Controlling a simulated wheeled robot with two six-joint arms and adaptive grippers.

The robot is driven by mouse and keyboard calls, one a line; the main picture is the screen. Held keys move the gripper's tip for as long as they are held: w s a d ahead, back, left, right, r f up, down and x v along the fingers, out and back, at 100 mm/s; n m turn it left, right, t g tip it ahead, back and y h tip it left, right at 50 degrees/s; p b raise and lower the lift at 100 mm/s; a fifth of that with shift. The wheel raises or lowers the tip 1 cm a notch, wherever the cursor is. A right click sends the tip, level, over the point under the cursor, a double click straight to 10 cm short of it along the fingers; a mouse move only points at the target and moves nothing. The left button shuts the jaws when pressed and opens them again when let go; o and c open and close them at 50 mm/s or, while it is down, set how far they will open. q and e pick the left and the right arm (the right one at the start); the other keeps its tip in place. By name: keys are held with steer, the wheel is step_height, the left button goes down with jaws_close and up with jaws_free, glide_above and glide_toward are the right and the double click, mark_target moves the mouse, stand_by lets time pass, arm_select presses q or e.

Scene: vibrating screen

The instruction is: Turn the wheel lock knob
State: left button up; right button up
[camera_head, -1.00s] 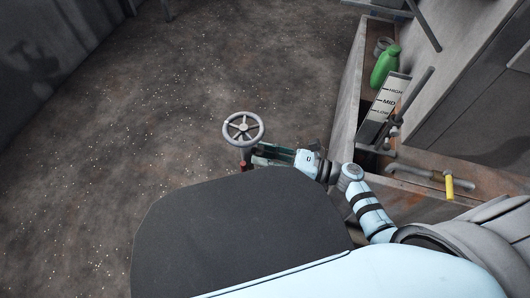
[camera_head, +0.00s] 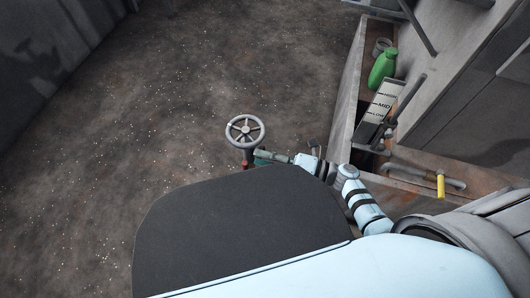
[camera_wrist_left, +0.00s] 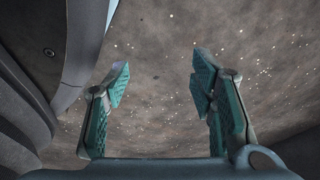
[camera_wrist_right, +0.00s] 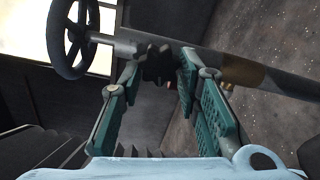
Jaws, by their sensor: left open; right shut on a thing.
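A grey spoked handwheel (camera_head: 245,131) stands on a post left of my right gripper (camera_head: 262,156) in the head view. In the right wrist view the wheel (camera_wrist_right: 72,38) is at the upper left, on a grey shaft (camera_wrist_right: 215,65) crossing behind the fingers. A dark, lobed knob (camera_wrist_right: 157,64) sits at that shaft between the right fingertips, which are shut on it. The fingers partly hide its sides. My left gripper (camera_wrist_left: 158,82) is open and empty above bare floor in the left wrist view; it is not seen in the head view.
A metal bench (camera_head: 345,105) at the right holds a green bottle (camera_head: 383,68), a level plate (camera_head: 381,106) marked MID and LOW, and a lever with a yellow grip (camera_head: 440,186). The speckled floor (camera_head: 180,110) left of the wheel is clear.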

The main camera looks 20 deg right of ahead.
steer(key=shift+r+m+p, duration=0.15)
steer(key=shift+m+p, duration=0.25)
steer(key=shift+m, duration=0.7)
steer(key=shift+c, duration=0.2)
arm_select(q)
steer(key=shift+s+a+r, duration=0.1)
steer(key=shift+s+a, duration=0.1)
steer(key=shift+s, duration=0.25)
steer(key=shift+s+a+r, duration=0.1)
steer(key=shift+s+a, duration=0.1)
steer(key=shift+s, duration=0.2)
arm_select(e)
steer(key=shift+m, duration=0.3)
steer(key=o, duration=1.1)
steer(key=shift+c, duration=0.2)
arm_select(q)
steer(key=shift+s, duration=0.2)
steer(key=shift+d, duration=0.1)
arm_select(e)
steer(key=shift+s+d, duration=0.1)
steer(key=v, duration=1.2)
arm_select(q)
steer(key=shift+w, duration=0.1)
